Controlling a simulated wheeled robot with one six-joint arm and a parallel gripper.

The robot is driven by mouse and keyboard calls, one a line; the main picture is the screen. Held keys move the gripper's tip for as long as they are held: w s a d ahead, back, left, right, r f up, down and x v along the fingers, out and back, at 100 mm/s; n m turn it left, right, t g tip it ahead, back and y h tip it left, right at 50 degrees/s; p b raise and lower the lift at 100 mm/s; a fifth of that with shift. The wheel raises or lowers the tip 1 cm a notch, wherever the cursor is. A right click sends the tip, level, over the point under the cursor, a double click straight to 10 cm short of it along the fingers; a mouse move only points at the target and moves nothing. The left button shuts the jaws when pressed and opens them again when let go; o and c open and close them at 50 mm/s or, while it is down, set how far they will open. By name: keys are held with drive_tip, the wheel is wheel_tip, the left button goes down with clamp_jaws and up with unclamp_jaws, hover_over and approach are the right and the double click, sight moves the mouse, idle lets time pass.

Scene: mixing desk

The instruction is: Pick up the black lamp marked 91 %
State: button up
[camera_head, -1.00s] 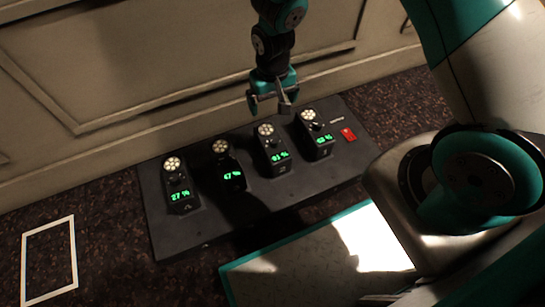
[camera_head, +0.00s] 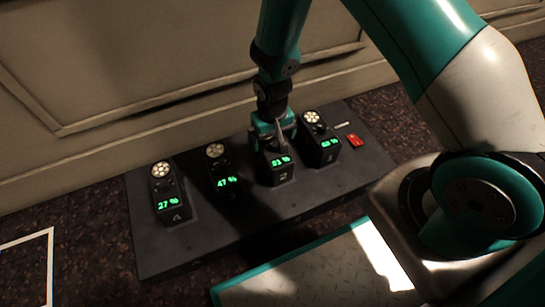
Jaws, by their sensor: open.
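The black lamp marked 91 % (camera_head: 282,172) stands upright on the dark desk board (camera_head: 160,255), third from the left in a row of similar lamps. Its green reading shows, but its top is hidden behind my gripper. My gripper (camera_head: 274,143) is open and pointed down at the top of this lamp, with its fingers at or around the lamp's upper part. I cannot tell whether the fingers touch it.
Black lamps marked 27 % (camera_head: 168,200) and 47 % (camera_head: 222,178) stand to the left. Another lamp (camera_head: 321,146) stands close on the right, with a red switch (camera_head: 355,140) beyond it. A panelled wall (camera_head: 120,60) rises behind. A white frame (camera_head: 48,265) lies on the floor.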

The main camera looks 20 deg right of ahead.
wheel_tip(320, 180, down, 4)
drive_tip(key=shift+s+a+r+b, duration=0.1)
drive_tip(key=shift+s+r+b, duration=0.05)
drive_tip(key=shift+b, duration=0.95)
drive_tip(key=shift+r, duration=0.1)
drive_tip(key=c, duration=1.6)
drive_tip(key=shift+c, duration=0.2)
